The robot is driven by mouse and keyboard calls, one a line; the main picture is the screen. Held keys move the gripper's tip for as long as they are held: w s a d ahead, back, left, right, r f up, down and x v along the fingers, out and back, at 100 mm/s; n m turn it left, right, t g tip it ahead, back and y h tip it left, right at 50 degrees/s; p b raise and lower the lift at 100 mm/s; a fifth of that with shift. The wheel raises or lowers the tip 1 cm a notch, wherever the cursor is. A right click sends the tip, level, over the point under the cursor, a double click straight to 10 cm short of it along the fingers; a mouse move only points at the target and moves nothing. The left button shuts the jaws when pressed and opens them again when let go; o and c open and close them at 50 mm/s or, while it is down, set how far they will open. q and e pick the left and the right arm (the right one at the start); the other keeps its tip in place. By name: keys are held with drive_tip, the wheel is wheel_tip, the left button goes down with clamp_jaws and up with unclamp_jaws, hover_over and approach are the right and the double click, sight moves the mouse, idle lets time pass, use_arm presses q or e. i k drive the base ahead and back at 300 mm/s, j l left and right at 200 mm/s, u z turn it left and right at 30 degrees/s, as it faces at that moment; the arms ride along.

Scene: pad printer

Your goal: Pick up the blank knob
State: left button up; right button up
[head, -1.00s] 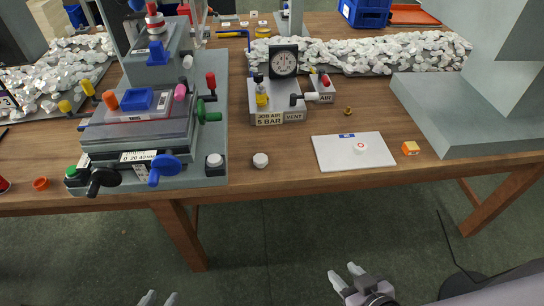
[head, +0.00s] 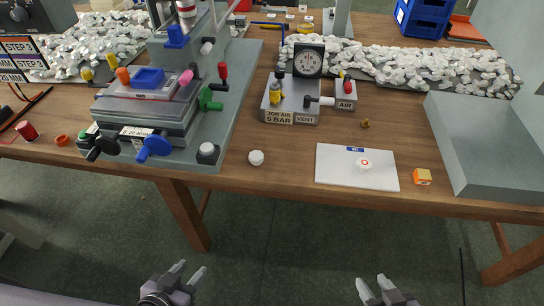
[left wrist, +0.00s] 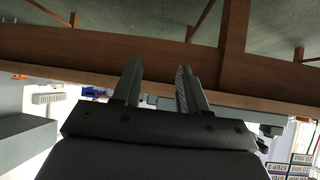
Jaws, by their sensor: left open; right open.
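A small plain white knob (head: 256,157) sits on the wooden table near its front edge, to the right of the pad printer (head: 165,110). A second white knob with a red mark (head: 363,164) lies on a white sheet (head: 335,166) further right. My left gripper (head: 187,272) is open and empty, in front of and below the table edge, nearer me than the plain knob. Its open fingers also show in the left wrist view (left wrist: 158,85), with the table underside beyond. My right gripper (head: 376,288) is open and empty, also in front of the table.
A pressure gauge unit (head: 292,98) stands behind the plain knob. An orange block (head: 422,177) and a grey tray (head: 490,150) are at the right. A red cylinder (head: 27,131) and orange ring (head: 62,140) lie at the left. The wood around the plain knob is clear.

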sight(256, 158)
drive_tip(key=l, duration=0.65)
drive_tip(key=i+l, duration=0.1)
drive_tip(key=l, duration=0.6)
